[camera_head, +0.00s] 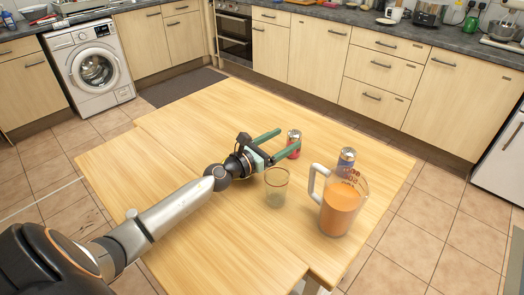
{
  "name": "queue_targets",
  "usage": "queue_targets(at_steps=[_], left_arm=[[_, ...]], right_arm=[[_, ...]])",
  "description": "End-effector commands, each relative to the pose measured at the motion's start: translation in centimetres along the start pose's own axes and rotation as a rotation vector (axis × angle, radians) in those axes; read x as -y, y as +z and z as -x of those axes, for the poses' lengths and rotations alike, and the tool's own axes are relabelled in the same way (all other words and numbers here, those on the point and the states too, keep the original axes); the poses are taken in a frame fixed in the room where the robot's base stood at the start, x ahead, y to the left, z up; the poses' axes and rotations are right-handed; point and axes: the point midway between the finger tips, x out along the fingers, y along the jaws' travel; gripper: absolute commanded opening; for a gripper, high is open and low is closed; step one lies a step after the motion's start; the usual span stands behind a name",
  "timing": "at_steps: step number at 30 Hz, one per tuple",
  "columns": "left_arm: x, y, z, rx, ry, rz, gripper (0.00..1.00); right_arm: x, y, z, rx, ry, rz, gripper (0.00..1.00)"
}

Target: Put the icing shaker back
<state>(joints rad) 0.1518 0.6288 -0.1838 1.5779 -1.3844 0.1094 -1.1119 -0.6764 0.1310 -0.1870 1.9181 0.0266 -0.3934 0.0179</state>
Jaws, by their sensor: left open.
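Two small cylinders with metallic tops stand on the wooden table (195,125): a red one (294,150) and a blue-grey one (346,158). I cannot tell which, if either, is the icing shaker. My left gripper (289,138) reaches in from the left, low over the table, with its green fingers spread. The red cylinder stands upright at the fingertips, partly hidden by the nearer finger; I cannot tell whether they touch. The blue-grey cylinder stands farther right, partly hidden behind the jug. My right gripper is not in view.
A clear glass (277,187) stands just in front of the left gripper. A large measuring jug (340,207) of orange liquid stands to its right. The table's left and far parts are clear. Counters with cabinets, a washing machine (93,68) and an oven (234,35) line the back.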

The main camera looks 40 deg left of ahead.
Motion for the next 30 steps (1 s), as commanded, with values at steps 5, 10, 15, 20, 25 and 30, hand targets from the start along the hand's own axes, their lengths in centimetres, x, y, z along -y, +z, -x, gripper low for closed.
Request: queue_targets(at_steps=[5,10,15,20,25,30], left_arm=[[0.0,-0.2,3.2,-0.003,0.000,-0.001,0.83],[0.0,-0.3,5.8,-0.003,0.000,0.001,0.83],[0.0,-0.3,8.0,-0.002,0.000,0.001,0.83],[0.0,-0.2,9.1,-0.001,0.000,0.002,0.83],[0.0,0.0,9.6,0.000,-0.001,0.001,0.83],[0.0,0.1,9.6,0.000,0.000,0.001,0.83]], right_arm=[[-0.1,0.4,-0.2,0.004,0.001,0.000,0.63],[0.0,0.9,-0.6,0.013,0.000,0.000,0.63],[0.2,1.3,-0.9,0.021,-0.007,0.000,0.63],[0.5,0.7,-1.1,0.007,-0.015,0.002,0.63],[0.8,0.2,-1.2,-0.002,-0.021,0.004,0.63],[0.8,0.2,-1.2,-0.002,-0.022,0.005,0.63]])
